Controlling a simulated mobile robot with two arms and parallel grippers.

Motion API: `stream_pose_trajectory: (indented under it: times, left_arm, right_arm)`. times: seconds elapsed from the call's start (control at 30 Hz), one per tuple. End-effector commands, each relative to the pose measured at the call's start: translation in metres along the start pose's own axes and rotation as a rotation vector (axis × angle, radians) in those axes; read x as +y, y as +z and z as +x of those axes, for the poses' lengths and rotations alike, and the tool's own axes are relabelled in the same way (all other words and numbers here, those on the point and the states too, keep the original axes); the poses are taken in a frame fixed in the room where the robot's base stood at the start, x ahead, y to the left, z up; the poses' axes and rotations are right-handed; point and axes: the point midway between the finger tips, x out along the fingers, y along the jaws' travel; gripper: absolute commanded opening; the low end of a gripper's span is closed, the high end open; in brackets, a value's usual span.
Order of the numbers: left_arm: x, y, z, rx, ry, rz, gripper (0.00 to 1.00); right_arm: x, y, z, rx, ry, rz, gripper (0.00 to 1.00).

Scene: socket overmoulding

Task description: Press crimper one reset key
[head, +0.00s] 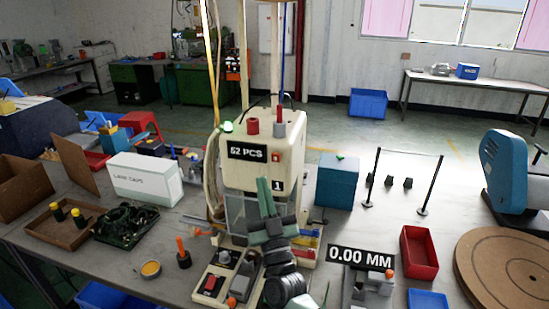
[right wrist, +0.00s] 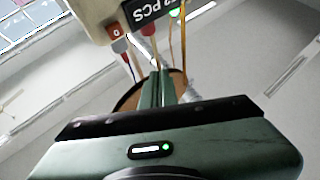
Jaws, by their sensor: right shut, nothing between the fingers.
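Crimper one (head: 297,140) is a beige machine on the bench, with a "52 PCS" display (head: 248,152) and a "1" label. A small red-orange key (head: 275,157) sits on its front face, right of the display; it also shows as a red square in the right wrist view (right wrist: 115,31), beside the display. My right gripper (head: 264,184) is shut and empty in front of the machine, its fingers pointing up just below the key. Its fingertips also show in the right wrist view (right wrist: 161,72); no contact with the key shows. My left gripper is out of view.
A control box (head: 212,283) with a red button stands in front of the crimper. A white carton (head: 146,180) is to the left, a teal box (head: 337,183) to the right. A gauge with a "0.00 MM" display (head: 360,260) and a red tray (head: 419,254) are at front right.

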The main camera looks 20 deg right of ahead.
Motion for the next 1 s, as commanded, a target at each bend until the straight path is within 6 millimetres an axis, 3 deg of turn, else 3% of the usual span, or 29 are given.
stream_pose_trajectory:
  times: [0.27,0.7,1.0]
  left_arm:
    - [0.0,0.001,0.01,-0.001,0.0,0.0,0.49]
    - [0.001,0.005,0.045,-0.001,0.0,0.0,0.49]
    - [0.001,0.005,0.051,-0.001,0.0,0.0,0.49]
  right_arm:
    - [0.007,0.009,0.009,0.001,-0.001,-0.003,0.0]
    - [0.037,0.04,0.049,0.0,0.0,-0.003,0.0]
    - [0.045,0.046,0.061,-0.001,-0.001,-0.002,0.0]
